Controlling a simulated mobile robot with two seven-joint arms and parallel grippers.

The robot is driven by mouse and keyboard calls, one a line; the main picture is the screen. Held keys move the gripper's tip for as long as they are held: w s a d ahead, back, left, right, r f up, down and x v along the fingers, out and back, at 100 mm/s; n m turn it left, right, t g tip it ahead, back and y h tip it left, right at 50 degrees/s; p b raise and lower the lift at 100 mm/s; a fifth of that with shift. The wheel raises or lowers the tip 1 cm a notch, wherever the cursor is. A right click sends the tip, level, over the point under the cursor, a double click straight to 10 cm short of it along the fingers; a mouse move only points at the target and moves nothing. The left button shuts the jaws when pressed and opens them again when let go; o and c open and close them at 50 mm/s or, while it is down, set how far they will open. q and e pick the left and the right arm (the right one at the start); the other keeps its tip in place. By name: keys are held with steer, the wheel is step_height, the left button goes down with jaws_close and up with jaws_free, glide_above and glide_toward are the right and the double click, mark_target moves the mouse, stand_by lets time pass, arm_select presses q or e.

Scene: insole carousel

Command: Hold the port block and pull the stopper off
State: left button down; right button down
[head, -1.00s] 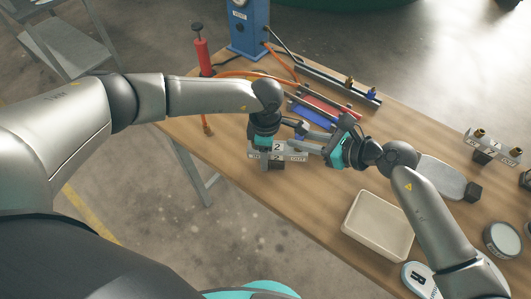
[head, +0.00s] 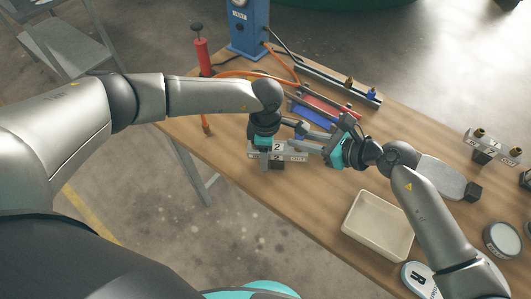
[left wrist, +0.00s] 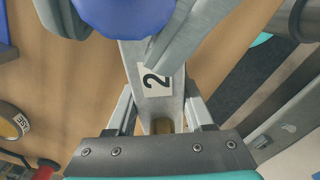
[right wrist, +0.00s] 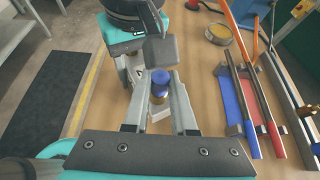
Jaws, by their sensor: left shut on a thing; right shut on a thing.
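The grey port block (head: 291,156), labelled 2, is at the table's near left edge in the head view, above a small dark stand (head: 277,165). Its number label (left wrist: 155,80) shows in the left wrist view. My left gripper (head: 272,150) is shut on the block, its fingers on either side near a brass port (left wrist: 161,125). My right gripper (head: 302,140) reaches in from the right. In the right wrist view its fingers are shut on the blue stopper (right wrist: 160,77), with brass showing directly below. The fingers partly hide the joint, so I cannot tell whether stopper and port are apart.
A cream tray (head: 350,228) lies at the front. Red and blue strips (right wrist: 268,110) lie close behind the grippers. A red pump (head: 202,55) and blue post (head: 248,28) stand at the back left. Another port block (head: 492,142) stands at the right.

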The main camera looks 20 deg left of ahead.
steer(key=shift+r, duration=0.2)
steer(key=shift+r, duration=0.8)
steer(key=shift+r, duration=0.1)
